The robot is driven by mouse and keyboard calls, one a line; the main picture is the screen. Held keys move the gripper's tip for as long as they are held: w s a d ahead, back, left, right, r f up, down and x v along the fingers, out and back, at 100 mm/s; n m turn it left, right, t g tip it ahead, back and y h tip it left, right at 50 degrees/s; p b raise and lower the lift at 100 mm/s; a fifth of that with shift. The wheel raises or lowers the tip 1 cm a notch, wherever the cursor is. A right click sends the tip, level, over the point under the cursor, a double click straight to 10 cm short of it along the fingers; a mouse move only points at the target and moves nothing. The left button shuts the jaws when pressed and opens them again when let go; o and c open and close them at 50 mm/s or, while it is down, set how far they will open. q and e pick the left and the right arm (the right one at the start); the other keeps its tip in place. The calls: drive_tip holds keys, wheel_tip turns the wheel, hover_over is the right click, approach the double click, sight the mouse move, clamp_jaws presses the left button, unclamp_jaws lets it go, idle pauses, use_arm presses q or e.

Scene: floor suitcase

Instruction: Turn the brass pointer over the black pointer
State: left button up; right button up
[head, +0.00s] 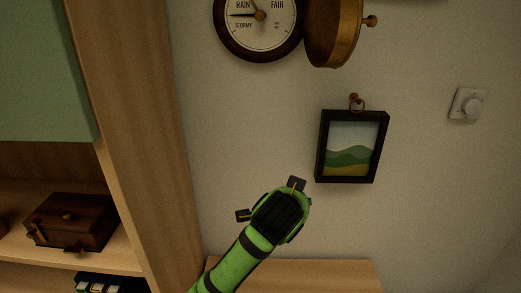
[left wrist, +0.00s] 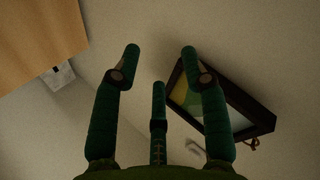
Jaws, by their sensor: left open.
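A round dial (head: 228,42) with a dark rim hangs on the wall at the top of the head view, its upper part cut off. Its black pointer (head: 242,15) points left from the centre. A brass knob (head: 260,15) sits at the centre; how the brass pointer lies I cannot make out. A brass cover (head: 333,32) stands swung open to the right of the dial. My left gripper (head: 270,199) is below the dial, well apart from it, open and empty. Its spread fingers also show in the left wrist view (left wrist: 160,62). My right gripper is not in view.
A framed landscape picture (head: 353,146) hangs from a hook right of my gripper. A wall switch (head: 467,105) is farther right. A wooden shelf unit with a dark box (head: 72,220) stands left. A wooden top (head: 335,275) is below. Bare wall lies between gripper and dial.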

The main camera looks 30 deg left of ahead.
use_arm(q)
drive_tip(key=w+a+r+t+y, duration=0.2)
drive_tip(key=r, duration=0.7)
drive_tip(key=w+a+r+t+y, duration=0.1)
drive_tip(key=w+a+r, duration=0.1)
drive_tip(key=r, duration=0.8)
drive_tip(key=n+t+y, duration=0.1)
drive_tip(key=n+y, duration=0.2)
drive_tip(key=y, duration=0.1)
approach(260, 16)
drive_tip(key=x, duration=0.3)
drive_tip(key=p+x, duration=0.4)
drive_tip(key=x, duration=0.1)
drive_tip(key=shift+w+a+r, duration=0.15)
drive_tip(key=shift+w+a, duration=0.25)
clamp_jaws()
